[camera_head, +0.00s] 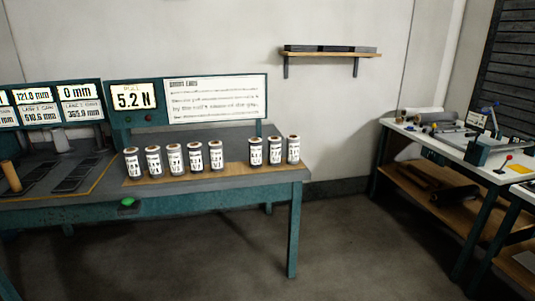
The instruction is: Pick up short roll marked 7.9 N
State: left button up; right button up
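A row of short upright rolls with white labels and brown tops stands on the teal workbench (230,186). The left group holds several, from the leftmost roll (132,162) to the last one before a gap (216,156). The right group has three: a left roll (255,152), a middle roll (274,151) and a right roll (293,150). The printed labels are too small to read surely, so I cannot tell which is marked 7.9 N. Neither of my grippers shows in the head view.
A sign panel reading 5.2 N (133,98) stands behind the rolls. More displays (75,95) and dark trays (72,178) are at left. A wall shelf (330,54) hangs above. A second bench (400,126) with tools stands right. Open floor (345,240) lies between the benches.

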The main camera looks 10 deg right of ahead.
aim_at(175, 153)
jog(key=i+j, duration=0.8)
jog(key=j, duration=0.2)
jog(key=i+j, duration=0.4)
jog(key=i+j+z, duration=0.1)
jog(key=i+j, duration=0.3)
jog(key=j, duration=0.25)
jog(key=i+j, duration=0.4)
jog(key=j, duration=0.1)
